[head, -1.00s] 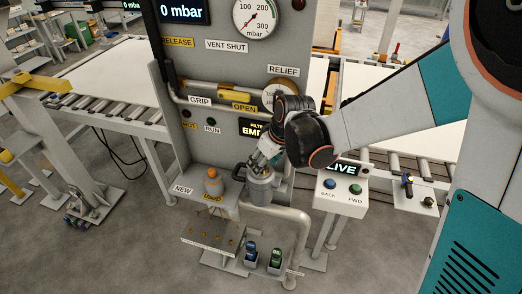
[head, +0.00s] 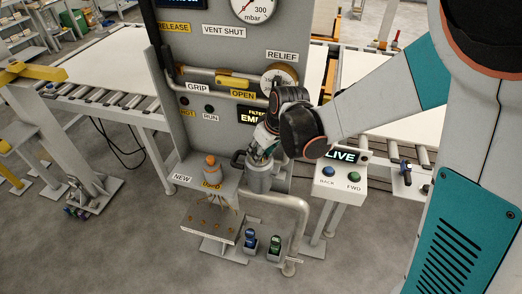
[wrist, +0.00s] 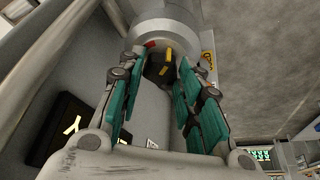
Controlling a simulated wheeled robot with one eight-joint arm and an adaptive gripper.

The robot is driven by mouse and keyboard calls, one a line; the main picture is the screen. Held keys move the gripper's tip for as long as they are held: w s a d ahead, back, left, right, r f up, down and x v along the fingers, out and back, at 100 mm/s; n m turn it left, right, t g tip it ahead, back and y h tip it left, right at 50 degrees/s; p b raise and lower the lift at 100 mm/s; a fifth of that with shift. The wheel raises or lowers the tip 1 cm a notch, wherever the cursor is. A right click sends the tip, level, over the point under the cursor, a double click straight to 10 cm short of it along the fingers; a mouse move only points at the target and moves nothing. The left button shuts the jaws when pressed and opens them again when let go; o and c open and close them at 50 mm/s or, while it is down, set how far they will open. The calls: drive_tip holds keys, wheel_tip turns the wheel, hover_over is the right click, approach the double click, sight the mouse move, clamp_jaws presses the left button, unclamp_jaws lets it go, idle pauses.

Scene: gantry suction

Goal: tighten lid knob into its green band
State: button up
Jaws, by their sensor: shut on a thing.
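A grey canister (head: 259,183) stands at the foot of the grey panel, with its lid on top. My gripper (head: 254,157) is over the lid from above. In the wrist view my gripper (wrist: 158,72) has its teal-padded fingers on both sides of the dark lid knob (wrist: 160,67), shut on it. The knob carries a yellow mark. A red patch (wrist: 150,43) shows on the pale lid close to the knob's edge. I cannot make out a green band; the fingers and knob may hide it. In the head view the knob is hidden by my gripper.
An orange-topped part (head: 211,164) stands on the shelf left of the canister, by the NEW label (head: 182,178). A curved pipe (head: 290,203) runs at right. The LIVE control box (head: 341,178) stands further right. A small plate (head: 209,231) is in front.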

drive_tip(key=shift+m+h+b, duration=0.3)
drive_tip(key=shift+m+b, duration=0.05)
drive_tip(key=shift+m, duration=0.55)
drive_tip(key=o, duration=1.1)
drive_tip(key=shift+c, duration=0.2)
drive_tip(key=shift+r, duration=0.15)
drive_tip(key=v, duration=1.1)
drive_tip(key=shift+s+r, duration=0.25)
drive_tip(key=shift+s, duration=0.2)
drive_tip(key=shift+d, duration=0.15)
